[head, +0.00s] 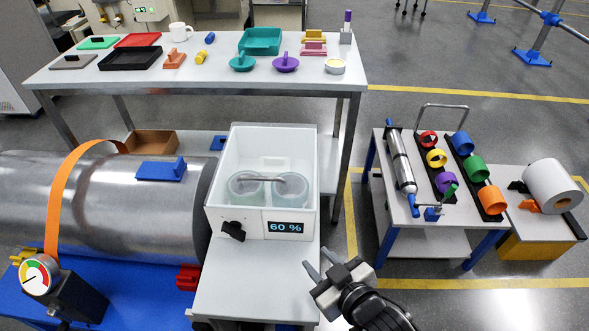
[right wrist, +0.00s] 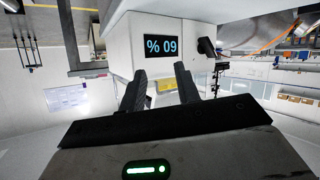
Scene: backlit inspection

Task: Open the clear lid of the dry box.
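The dry box (head: 222,165) is a white box on a narrow white stand. Its front has a display (head: 286,227) reading 60 % and a black knob or latch (head: 232,230). Through its top I see two round containers (head: 246,187) and a grey bar handle (head: 275,178). The clear lid is hard to make out; I cannot tell its exact position. My right gripper (head: 322,273) is open and empty, in front of and right of the box, apart from it. The right wrist view shows its spread fingers (right wrist: 160,90) and the display (right wrist: 161,46) upside down. My left gripper is not in view.
A large metal cylinder (head: 130,205) with an orange strap lies left of the box. A long table (head: 215,75) with trays and small parts stands behind. A cart (head: 385,200) with coloured rings stands at right.

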